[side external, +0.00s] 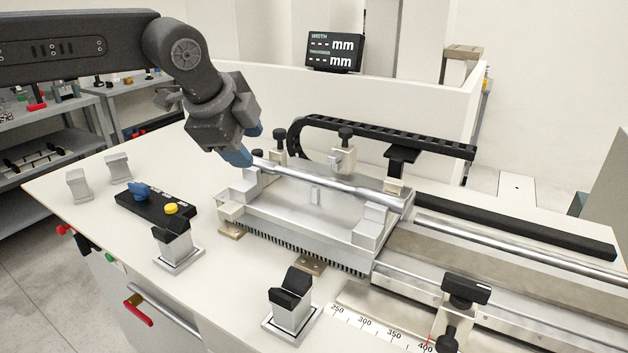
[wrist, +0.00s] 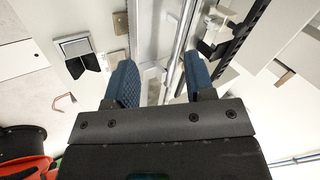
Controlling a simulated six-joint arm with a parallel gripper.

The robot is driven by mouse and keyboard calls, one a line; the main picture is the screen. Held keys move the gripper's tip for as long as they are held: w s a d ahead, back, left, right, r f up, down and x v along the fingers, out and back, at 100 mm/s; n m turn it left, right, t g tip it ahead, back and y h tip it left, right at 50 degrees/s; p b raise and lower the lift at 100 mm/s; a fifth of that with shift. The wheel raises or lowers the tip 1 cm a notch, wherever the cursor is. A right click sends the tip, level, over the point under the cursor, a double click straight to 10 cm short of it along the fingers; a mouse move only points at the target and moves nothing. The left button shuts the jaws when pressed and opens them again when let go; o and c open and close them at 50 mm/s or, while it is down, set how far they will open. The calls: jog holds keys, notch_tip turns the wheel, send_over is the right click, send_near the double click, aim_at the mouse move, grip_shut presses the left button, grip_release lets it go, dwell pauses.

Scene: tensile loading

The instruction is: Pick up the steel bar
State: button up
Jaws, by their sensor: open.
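The steel bar (side external: 322,182) is a shiny bar with a narrower middle. It lies across the light metal fixture (side external: 295,216) in the side view, one end near my gripper and the other towards the right. My gripper (side external: 246,145) has blue fingers and is at the bar's left end, pointing down; whether it touches the bar is unclear. In the wrist view my gripper (wrist: 160,76) is open, its fingers apart. A bright metal strip, apparently the bar (wrist: 180,45), runs between them, closer to the right finger. The bar's left tip is partly hidden by my fingers.
Black-knobbed clamps (side external: 345,150) and a black cable chain (side external: 400,131) stand behind the fixture. A black control box (side external: 153,208) and black-topped posts (side external: 291,300) stand in front. A rail (side external: 490,260) extends right. The table's left part is mostly clear.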

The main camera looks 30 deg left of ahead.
jog(key=w+d+m, duration=0.3)
jog(key=w+d, duration=0.1)
jog(key=w, duration=0.1)
send_near(313, 178)
jog(key=x, duration=0.4)
jog(key=shift+s+a+f, duration=0.1)
jog(key=shift+s+f, duration=0.1)
jog(key=shift+f, duration=0.2)
jog(key=x, duration=0.5)
jog(key=shift+w+r, duration=0.2)
jog(key=shift+w, duration=0.1)
grip_shut()
dwell(0.4)
